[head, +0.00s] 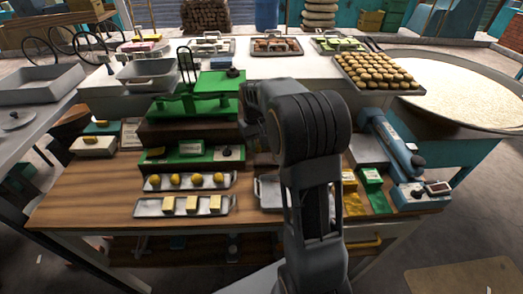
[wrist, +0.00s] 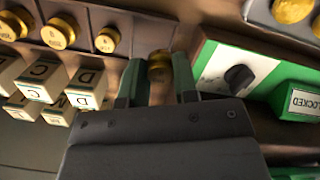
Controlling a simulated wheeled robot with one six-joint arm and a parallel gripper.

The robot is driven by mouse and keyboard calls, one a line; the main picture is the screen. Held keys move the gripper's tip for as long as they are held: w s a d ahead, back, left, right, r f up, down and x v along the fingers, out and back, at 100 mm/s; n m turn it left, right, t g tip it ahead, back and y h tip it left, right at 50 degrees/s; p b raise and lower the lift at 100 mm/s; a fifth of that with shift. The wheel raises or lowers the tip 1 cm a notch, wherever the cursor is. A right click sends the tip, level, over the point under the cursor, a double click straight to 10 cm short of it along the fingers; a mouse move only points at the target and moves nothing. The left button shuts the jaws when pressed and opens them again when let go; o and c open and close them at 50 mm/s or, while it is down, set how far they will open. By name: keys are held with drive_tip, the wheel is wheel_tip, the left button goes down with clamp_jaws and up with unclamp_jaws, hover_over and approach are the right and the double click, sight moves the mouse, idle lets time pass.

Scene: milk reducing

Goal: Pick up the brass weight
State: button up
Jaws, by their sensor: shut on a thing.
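The brass weight (wrist: 159,68) is a small gold-coloured piece held between the two fingers of my gripper (wrist: 159,82) in the wrist view. The fingers are shut on it, one on each side. Other brass weights (wrist: 58,33) sit in a dark rack at the upper left of the wrist view. In the head view my arm (head: 312,130) stands in the middle, and its bulk hides the held weight and the fingertips.
Blocks lettered C and D (wrist: 45,78) lie left of my gripper. A green box (wrist: 300,100) with a dark knob and a "LOCKED" label is close on the right. The head view shows a green balance (head: 200,105), a tray of yellow balls (head: 150,188) and a blue device (head: 392,150).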

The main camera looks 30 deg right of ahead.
drive_tip(key=s+a+r+b, duration=0.1)
drive_tip(key=a+r, duration=0.7)
drive_tip(key=a, duration=0.4)
drive_tip(key=shift+s+a+r, duration=0.15)
drive_tip(key=shift+s+a, duration=0.1)
drive_tip(key=shift+s, duration=0.05)
